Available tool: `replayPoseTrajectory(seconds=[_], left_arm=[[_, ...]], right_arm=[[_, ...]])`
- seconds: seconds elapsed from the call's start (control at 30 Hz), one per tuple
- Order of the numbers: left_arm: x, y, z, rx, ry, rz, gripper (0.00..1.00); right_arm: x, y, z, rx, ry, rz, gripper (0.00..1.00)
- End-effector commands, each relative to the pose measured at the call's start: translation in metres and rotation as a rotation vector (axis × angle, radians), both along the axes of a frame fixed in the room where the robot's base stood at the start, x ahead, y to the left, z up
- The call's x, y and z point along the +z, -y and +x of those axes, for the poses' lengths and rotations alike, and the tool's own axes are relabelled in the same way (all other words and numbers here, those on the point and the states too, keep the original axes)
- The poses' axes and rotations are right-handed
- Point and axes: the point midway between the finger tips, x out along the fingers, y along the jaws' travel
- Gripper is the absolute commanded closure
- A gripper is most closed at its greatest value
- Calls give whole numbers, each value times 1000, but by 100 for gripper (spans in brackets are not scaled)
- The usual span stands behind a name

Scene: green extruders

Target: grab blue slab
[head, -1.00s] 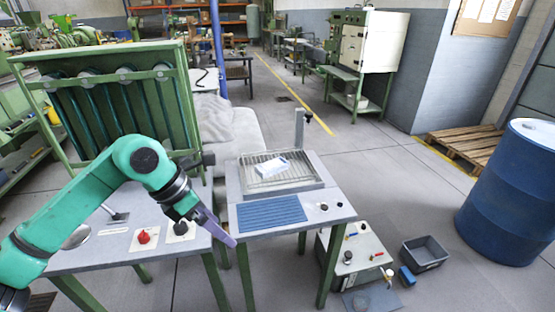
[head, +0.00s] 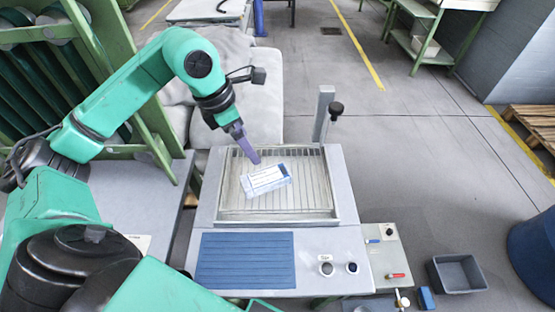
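A small white-and-blue slab (head: 266,180) lies slightly askew on the slatted tray (head: 310,214) of the grey machine. Its top looks white with dark print, and its right end is blue. My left gripper (head: 255,160) has purple fingers that point down at the far edge of the slab. The fingers overlap in this view, so their opening is hidden, and I cannot tell whether they touch the slab. My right gripper is out of view.
A ribbed blue panel (head: 245,261) and two knobs are on the machine's front. A post with a black knob (head: 336,108) rises behind the tray. A green rack (head: 100,90) stands left. A grey bin (head: 457,274) and blue barrel (head: 535,250) are on the floor at right.

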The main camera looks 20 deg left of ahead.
Motion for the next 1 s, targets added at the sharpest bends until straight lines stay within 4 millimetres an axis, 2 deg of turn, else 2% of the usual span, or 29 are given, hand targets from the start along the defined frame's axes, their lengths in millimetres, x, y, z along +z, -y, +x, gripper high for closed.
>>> replayPoseTrajectory(seconds=[0.3,0.47,0.57,0.63,0.73,0.9,0.93,1.0], left_arm=[[-69,16,15,-1,-4,-5,0],[-89,21,18,-1,-5,-2,0],[-105,27,20,0,-6,-6,0],[-120,29,23,-1,-4,-5,0],[-132,30,26,0,-1,-2,0],[-134,30,26,-1,0,0,0],[-134,30,26,-1,0,0,4],[-134,30,26,0,0,0,31]], right_arm=[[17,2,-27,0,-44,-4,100],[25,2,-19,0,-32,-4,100],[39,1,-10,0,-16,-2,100],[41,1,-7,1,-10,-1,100],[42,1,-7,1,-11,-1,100],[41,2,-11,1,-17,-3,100],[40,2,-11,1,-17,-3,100],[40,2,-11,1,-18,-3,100]])
